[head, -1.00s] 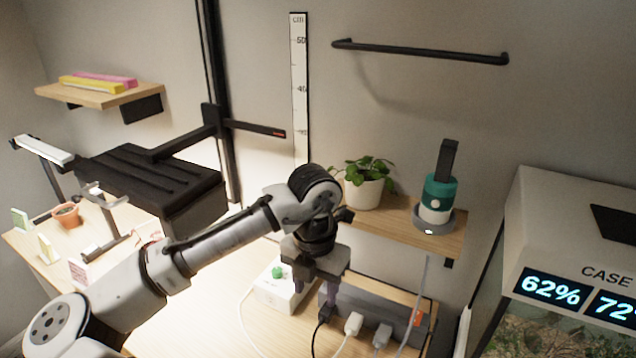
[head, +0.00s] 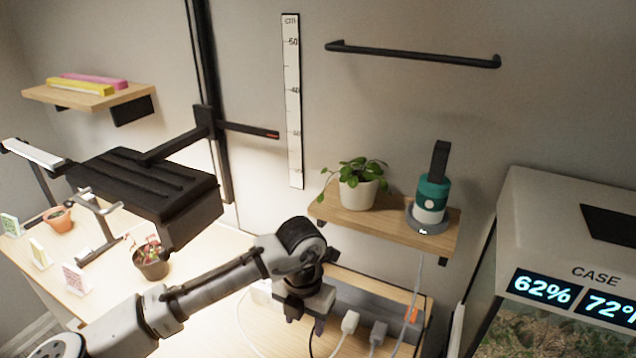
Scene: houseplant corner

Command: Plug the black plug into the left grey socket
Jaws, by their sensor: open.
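My gripper (head: 304,323) points down at the left end of the grey power strip (head: 375,299). Its fingers are apart, with one on each side of the black cord's upper end. The black cord (head: 311,342) runs down from below the gripper. The black plug is hidden by my gripper, so I cannot tell whether it sits in a socket or whether the fingers touch it. The strip's left socket is also hidden. A white plug (head: 350,321) and a grey plug (head: 378,331) sit along the strip to the right.
A wooden shelf (head: 335,213) above the strip holds a potted plant (head: 357,190) and a teal-and-white device (head: 432,195). A glass case (head: 560,270) stands right. A dark red-leaved plant (head: 150,260) stands left on the table.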

